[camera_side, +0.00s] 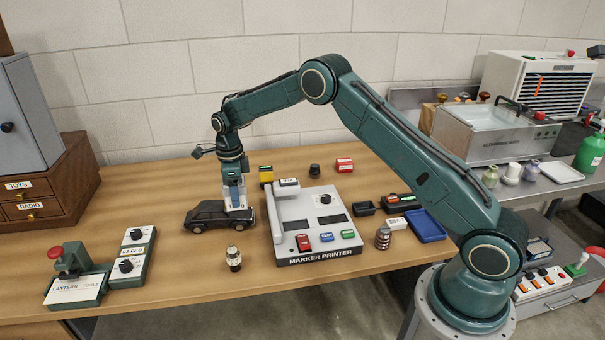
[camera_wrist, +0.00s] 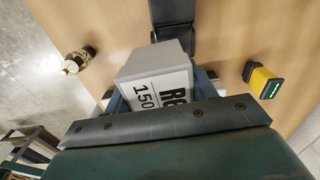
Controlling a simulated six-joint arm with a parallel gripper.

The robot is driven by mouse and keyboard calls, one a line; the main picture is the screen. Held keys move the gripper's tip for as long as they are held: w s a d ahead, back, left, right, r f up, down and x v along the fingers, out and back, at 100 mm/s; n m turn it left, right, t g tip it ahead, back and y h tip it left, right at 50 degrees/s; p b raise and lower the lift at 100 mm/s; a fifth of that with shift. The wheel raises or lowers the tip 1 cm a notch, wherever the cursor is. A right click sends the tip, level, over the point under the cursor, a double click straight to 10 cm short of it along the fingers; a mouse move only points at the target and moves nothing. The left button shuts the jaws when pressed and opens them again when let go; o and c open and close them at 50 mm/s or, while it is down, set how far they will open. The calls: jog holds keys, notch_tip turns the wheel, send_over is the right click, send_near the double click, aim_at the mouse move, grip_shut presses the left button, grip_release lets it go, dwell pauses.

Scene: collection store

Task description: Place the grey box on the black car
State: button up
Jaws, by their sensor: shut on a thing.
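My gripper (camera_side: 234,190) points down and is shut on the grey box (camera_side: 239,208), which is pale grey with dark printed letters. In the wrist view the box (camera_wrist: 158,64) sits between the fingers, its lettered face toward the camera. The black car (camera_side: 207,216) stands on the wooden table at the left of the marker printer. The box is over the right part of the car, at about the height of its roof. In the wrist view the car (camera_wrist: 173,13) shows beyond the box, partly hidden by it. I cannot tell whether box and car touch.
The marker printer (camera_side: 311,225) stands close at right of the car. A small dark-and-pale bottle-like object (camera_side: 233,258) stands in front. A yellow-and-black block (camera_side: 266,175) is behind. A green device with a red knob (camera_side: 75,275) is at front left.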

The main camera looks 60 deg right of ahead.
jog(key=shift+f, duration=2.1)
jog(key=o, duration=1.1)
jog(key=shift+f, duration=0.15)
jog(key=shift+c, duration=0.2)
notch_tip(320, 180, up, 12)
jog(key=shift+f, duration=0.25)
jog(key=shift+r, duration=0.4)
